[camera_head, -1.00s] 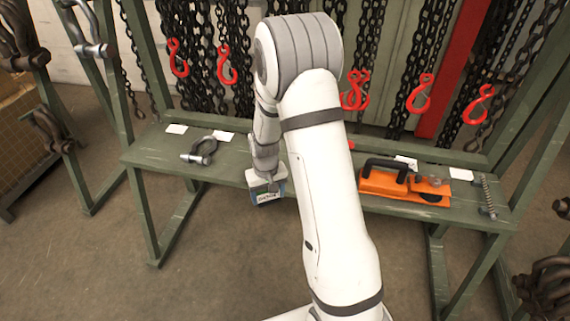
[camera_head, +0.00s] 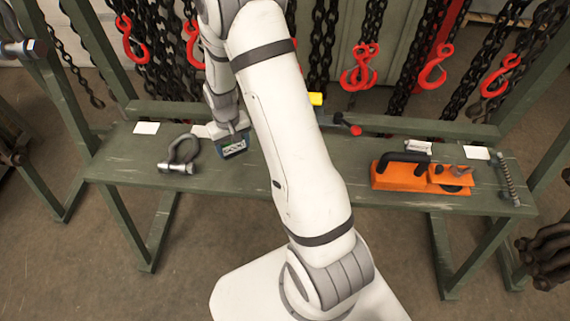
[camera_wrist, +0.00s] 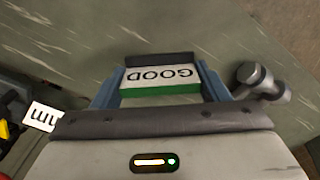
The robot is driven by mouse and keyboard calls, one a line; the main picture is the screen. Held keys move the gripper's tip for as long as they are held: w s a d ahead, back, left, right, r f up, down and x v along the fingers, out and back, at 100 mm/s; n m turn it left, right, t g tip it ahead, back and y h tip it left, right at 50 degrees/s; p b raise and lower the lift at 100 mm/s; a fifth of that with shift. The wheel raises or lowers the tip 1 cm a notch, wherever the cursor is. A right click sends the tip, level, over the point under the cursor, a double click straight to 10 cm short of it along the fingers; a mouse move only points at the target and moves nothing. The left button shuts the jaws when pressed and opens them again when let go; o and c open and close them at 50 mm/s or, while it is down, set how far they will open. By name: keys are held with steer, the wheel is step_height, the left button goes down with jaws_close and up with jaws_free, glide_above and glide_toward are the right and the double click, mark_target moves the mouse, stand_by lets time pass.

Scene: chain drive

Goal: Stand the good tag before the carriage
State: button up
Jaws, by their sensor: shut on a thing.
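The good tag (camera_wrist: 160,78) is a small white plate reading GOOD, with a green edge; in the wrist view its lettering is upside down. My gripper (camera_wrist: 160,84) is shut on it, one blue-grey finger at each end. In the head view, the tag (camera_head: 234,148) is at the tip of my gripper (camera_head: 230,138), over the left part of the green bench, just right of a grey shackle. I cannot tell whether it touches the bench. An orange unit with a black handle (camera_head: 424,178) lies on the right of the bench; I cannot tell whether it is the carriage.
The shackle (camera_head: 180,155) is close beside my gripper. The green bench (camera_head: 300,180) also bears white cards (camera_head: 146,128), a spring (camera_head: 508,182) and a red-tipped rod (camera_head: 355,130). A yellow block (camera_head: 315,99) shows behind my arm. Red hooks (camera_head: 360,78) on chains hang behind.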

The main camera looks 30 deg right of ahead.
steer(key=s+d+m+b, duration=0.1)
steer(key=s+d+m, duration=0.1)
steer(key=s+d, duration=0.1)
steer(key=s+d+f+m+b, duration=0.1)
steer(key=s+d+m+b, duration=0.1)
steer(key=d, duration=0.3)
steer(key=s+d+f+m+b, duration=0.1)
steer(key=s+d+m, duration=0.2)
steer(key=s+d, duration=0.1)
steer(key=shift+d+b, duration=0.4)
steer(key=shift+d, duration=0.15)
steer(key=shift+f, duration=2.15)
steer(key=shift+f, duration=0.15)
steer(key=o, duration=1)
steer(key=shift+c, duration=0.2)
